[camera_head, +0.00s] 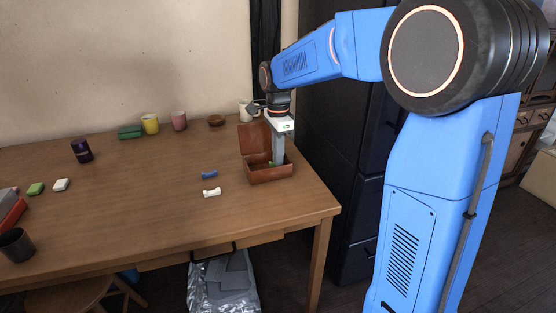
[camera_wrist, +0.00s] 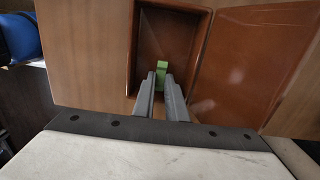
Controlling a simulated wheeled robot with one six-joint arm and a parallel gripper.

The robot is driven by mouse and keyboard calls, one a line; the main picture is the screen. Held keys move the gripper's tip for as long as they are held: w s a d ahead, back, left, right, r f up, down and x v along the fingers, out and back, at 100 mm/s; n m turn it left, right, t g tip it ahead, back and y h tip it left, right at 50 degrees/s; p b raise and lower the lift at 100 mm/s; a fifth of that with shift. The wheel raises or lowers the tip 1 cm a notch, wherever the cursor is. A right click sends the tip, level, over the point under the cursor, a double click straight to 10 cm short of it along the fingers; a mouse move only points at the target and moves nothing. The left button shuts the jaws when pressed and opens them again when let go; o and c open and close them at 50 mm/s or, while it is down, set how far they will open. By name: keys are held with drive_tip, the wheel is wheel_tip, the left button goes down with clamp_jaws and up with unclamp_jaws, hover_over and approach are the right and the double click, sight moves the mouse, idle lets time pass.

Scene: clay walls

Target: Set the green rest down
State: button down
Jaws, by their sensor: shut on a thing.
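The green rest (camera_wrist: 162,71) is a small block between the tips of my gripper (camera_wrist: 161,84) in the wrist view. My gripper is shut on it. It sits within the outline of the open brown box (camera_head: 270,175), which stands near the right end of the table. In the head view my gripper (camera_head: 277,161) points straight down into the box, and only a bit of green shows beside it. The box's lid (camera_head: 255,138) stands open at the back. I cannot tell whether the green rest touches the box floor.
A blue rest (camera_head: 209,174) and a white rest (camera_head: 211,192) lie left of the box on the wooden table (camera_head: 140,205). A pink mug (camera_head: 179,121), a yellow mug (camera_head: 150,125) and a brown bowl (camera_head: 216,120) stand along the back. The table's middle is clear.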

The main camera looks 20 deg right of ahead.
drive_tip(key=shift+f, duration=0.65)
drive_tip(key=c, duration=1.8)
unclamp_jaws()
drive_tip(key=shift+f, duration=0.15)
wheel_tip(320, 180, up, 12)
drive_tip(key=s+d+f+n+t, duration=0.15)
drive_tip(key=s+n, duration=0.25)
drive_tip(key=s, duration=0.5)
drive_tip(key=s+d+n+t, duration=0.15)
drive_tip(key=s+n, duration=0.25)
drive_tip(key=s, duration=0.4)
drive_tip(key=s+d+f+n+t, duration=0.1)
drive_tip(key=s+f+n, duration=0.3)
drive_tip(key=s, duration=0.4)
drive_tip(key=s+f+n, duration=0.5)
drive_tip(key=s+f, duration=0.1)
drive_tip(key=s, duration=0.2)
drive_tip(key=shift+s+d+f+t, duration=0.25)
drive_tip(key=shift+d+f+t, duration=0.05)
drive_tip(key=shift+d+t, duration=0.1)
